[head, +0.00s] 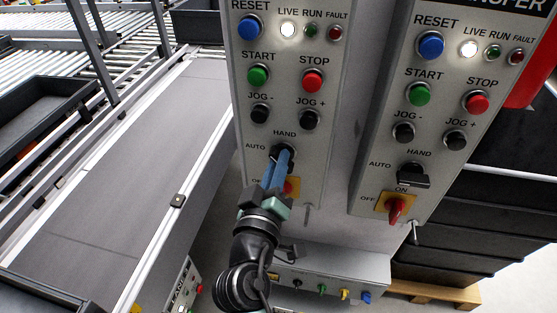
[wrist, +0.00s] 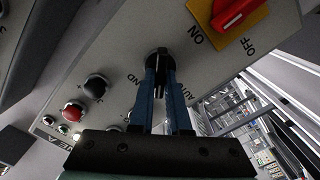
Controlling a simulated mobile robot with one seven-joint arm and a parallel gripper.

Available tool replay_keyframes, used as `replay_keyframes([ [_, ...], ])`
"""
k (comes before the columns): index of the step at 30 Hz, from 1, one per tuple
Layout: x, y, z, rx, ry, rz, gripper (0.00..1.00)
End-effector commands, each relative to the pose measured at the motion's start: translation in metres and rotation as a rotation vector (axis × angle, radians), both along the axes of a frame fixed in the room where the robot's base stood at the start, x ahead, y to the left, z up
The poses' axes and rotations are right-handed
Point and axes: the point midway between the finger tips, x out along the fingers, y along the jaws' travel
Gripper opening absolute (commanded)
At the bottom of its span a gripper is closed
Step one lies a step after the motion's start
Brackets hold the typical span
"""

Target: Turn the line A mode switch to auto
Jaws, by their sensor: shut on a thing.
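The line A mode switch (head: 290,150) is a black knob low on the left grey panel, with HAND printed above it and AUTO to its left. In the wrist view its black knob (wrist: 157,57) sits between my blue fingertips, and "E A" shows at the panel's end. My gripper (head: 281,158) is shut on the knob, one finger on each side, as it also shows in the wrist view (wrist: 161,66). The fingers hide part of the knob, so I cannot tell exactly which way it points.
Below the switch is a red ON/OFF switch on a yellow plate (wrist: 256,24), partly behind my gripper in the head view. Black JOG knobs (head: 260,113) sit above. The right panel (head: 375,160) has a similar mode switch (head: 413,175). A conveyor (head: 120,170) runs at left.

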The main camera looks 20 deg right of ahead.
Motion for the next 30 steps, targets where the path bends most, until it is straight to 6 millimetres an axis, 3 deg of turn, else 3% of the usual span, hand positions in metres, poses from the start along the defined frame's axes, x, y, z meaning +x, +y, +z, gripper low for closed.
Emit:
replay_keyframes([
  [18, 0.0008, 0.0019, -0.002, -0.472, 0.321, 0.001, 0.0],
  [30, 0.0009, 0.0022, -0.0044, -0.659, 0.448, 0.002, 0.0],
])
